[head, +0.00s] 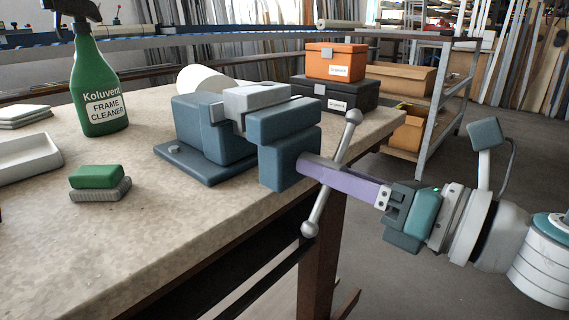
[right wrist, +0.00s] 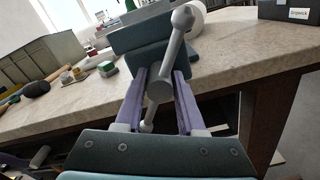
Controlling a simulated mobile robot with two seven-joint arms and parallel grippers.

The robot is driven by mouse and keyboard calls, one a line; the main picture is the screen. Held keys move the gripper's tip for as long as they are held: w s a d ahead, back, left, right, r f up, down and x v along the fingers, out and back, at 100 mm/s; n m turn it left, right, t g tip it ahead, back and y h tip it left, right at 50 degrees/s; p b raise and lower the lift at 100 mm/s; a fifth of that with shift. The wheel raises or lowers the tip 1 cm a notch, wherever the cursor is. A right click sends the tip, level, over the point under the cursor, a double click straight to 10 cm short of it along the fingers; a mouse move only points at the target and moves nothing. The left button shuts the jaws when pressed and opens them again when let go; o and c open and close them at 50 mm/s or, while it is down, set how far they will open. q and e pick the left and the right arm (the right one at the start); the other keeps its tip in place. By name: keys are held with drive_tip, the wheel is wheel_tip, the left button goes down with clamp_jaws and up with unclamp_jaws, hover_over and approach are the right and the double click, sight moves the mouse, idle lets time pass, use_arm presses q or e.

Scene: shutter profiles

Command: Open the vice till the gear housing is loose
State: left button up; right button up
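The blue-grey vice (head: 287,130) is bolted near the table's edge; its front jaw also shows in the right wrist view (right wrist: 140,50). A light grey block, seemingly the gear housing (head: 250,97), sits between the jaws and its lower part is hidden. The vice's steel handle bar (head: 347,140) stands tilted, with a ball at each end; it also shows in the right wrist view (right wrist: 174,45). My right gripper's purple fingers (head: 318,168) straddle the bar's hub, one on each side. Whether they press on it is unclear. My left gripper is out of view.
A green spray bottle (head: 99,85), a green block on a grey brush (head: 97,183) and a white tray (head: 25,157) are on the table's left part. A white roll (head: 203,78) lies behind the vice. Orange (head: 335,62) and black boxes (head: 345,93) stand at the back.

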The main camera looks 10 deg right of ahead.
clamp_jaws()
idle(1.0)
